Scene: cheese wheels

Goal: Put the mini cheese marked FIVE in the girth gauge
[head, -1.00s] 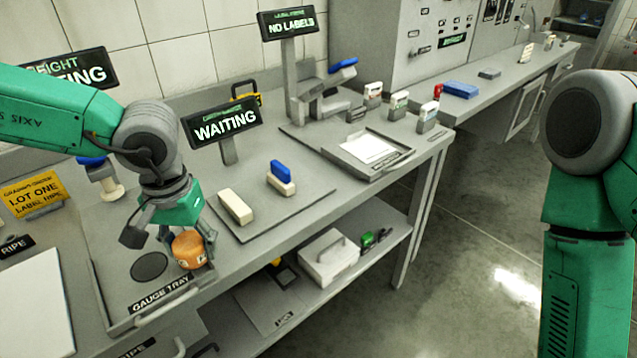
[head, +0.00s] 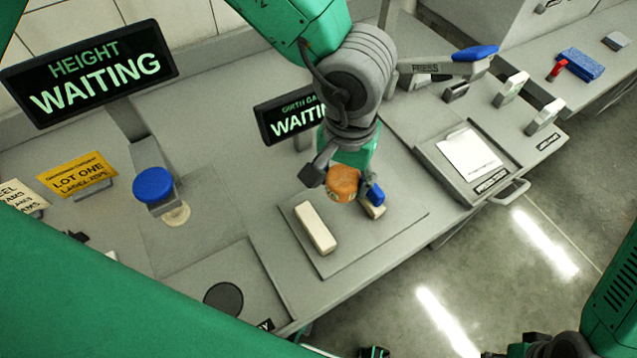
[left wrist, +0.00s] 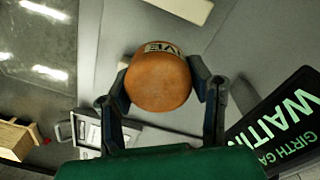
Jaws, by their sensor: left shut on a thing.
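My left gripper (head: 338,178) is shut on the orange mini cheese (head: 342,182). The left wrist view shows the round cheese (left wrist: 158,85) between both fingers (left wrist: 160,95), with the letters "IVE" readable on a pale label at its upper edge.
The gauge tray (head: 260,285) with a dark disc (head: 223,299) is at the front left. The girth sign (head: 290,118) and height sign (head: 90,72) read WAITING. A tray with white paper (head: 470,153) lies to the right. A blue-topped post (head: 153,185) stands at left.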

